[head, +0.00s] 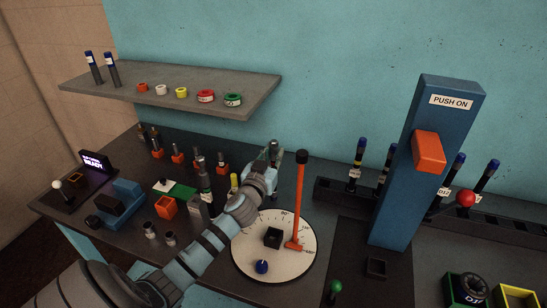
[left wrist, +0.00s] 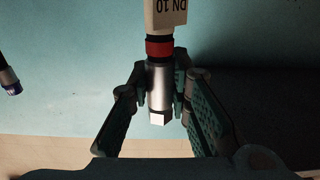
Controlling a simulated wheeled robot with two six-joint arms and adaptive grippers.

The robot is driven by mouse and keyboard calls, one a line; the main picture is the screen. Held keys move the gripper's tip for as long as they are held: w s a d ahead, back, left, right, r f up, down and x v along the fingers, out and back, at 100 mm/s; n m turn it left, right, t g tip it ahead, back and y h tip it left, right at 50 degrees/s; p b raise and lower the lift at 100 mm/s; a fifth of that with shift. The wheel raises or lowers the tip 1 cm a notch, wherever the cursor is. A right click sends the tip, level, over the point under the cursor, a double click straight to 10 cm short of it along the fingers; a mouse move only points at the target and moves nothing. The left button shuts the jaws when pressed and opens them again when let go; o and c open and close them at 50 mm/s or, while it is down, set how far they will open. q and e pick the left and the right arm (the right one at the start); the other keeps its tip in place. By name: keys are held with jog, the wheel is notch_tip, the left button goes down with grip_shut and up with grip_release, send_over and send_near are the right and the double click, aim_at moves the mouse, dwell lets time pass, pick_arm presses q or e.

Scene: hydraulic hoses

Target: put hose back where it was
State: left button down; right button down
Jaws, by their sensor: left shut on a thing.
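My left gripper (head: 272,160) is shut on a hose (left wrist: 158,90) and holds it above the dark bench, near the blue wall. In the left wrist view the two fingers (left wrist: 160,82) clasp the hose's silver end fitting. A red band and a white label reading DN 10 sit just beyond the fitting. In the head view the gripper mostly hides the hose. Other hoses with blue ends (head: 358,158) stand in a dark rack (head: 328,190) at the right. My right gripper is not in view.
An orange lever (head: 299,200) rises from a round white dial (head: 250,262) close right of my left arm. A blue PUSH ON post (head: 405,170) stands further right. A grey shelf (head: 160,92) holds colored rings. Small fittings (head: 178,155) crowd the bench left of my arm.

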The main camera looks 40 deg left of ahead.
pick_arm(q)
jog(key=shift+f, duration=0.1)
jog(key=c, duration=1.5)
grip_release()
jog(key=shift+r, duration=0.3)
jog(key=b+v, duration=0.1)
jog(key=v, duration=1.1)
jog(key=shift+f, duration=0.1)
